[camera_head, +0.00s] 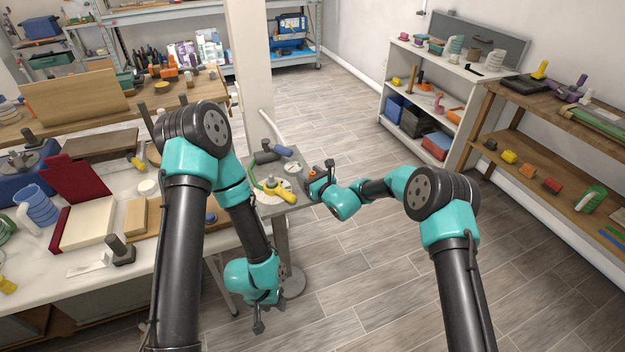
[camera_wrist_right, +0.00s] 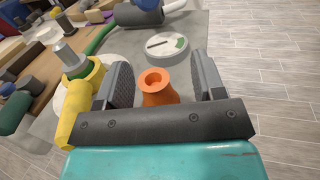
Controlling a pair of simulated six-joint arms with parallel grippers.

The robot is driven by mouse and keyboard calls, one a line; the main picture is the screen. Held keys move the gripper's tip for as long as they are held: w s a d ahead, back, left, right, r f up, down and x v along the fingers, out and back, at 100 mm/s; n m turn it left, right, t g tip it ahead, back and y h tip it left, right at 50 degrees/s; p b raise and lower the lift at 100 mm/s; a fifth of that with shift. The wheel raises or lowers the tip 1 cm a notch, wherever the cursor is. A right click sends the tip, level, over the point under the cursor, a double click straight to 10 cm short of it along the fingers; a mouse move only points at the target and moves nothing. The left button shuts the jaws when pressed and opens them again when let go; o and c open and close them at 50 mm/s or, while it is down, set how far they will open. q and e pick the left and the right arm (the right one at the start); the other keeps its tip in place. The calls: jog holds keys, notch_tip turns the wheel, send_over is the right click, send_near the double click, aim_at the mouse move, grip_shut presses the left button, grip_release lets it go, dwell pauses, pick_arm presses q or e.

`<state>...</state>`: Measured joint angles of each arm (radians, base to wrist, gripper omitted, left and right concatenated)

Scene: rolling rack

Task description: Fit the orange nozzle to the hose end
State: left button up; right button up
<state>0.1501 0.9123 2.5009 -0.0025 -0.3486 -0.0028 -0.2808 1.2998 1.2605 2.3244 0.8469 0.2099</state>
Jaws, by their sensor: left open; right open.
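The orange nozzle (camera_wrist_right: 155,88) stands between the two spread fingers of my right gripper (camera_wrist_right: 162,80) in the right wrist view, with its round opening facing the camera. Gaps show on both sides of it, so it is not gripped. In the head view my right gripper (camera_head: 313,183) is at the right edge of a small grey table, with a bit of the nozzle (camera_head: 312,171) showing. A green hose (camera_wrist_right: 99,38) lies on that table beside a yellow fitting (camera_wrist_right: 84,105); its free end is not clear. My left gripper (camera_head: 258,326) is open, empty and low over the floor.
The small grey table (camera_head: 290,208) also holds a white round dial (camera_wrist_right: 167,48) and a dark cylinder (camera_wrist_right: 138,15). A cluttered white-topped table (camera_head: 88,262) stands at the left. Shelves (camera_head: 437,100) stand at the right. The floor between is clear.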

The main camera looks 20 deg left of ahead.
jog(key=shift+c, duration=0.2)
jog(key=c, duration=1)
jog(key=shift+r, duration=0.1)
jog(key=shift+r, duration=0.5)
notch_tip(320, 180, up, 2)
jog(key=shift+r, duration=0.1)
jog(key=s+d, duration=0.1)
jog(key=s, duration=0.4)
jog(key=s+d+r, duration=0.1)
jog(key=s+d, duration=0.1)
jog(key=s, duration=0.3)
jog(key=s+d, duration=0.1)
jog(key=s, duration=0.4)
jog(key=shift+s+d+r, duration=0.2)
jog(key=shift+d+r, duration=0.1)
jog(key=shift+r, duration=0.05)
jog(key=shift+w, duration=0.1)
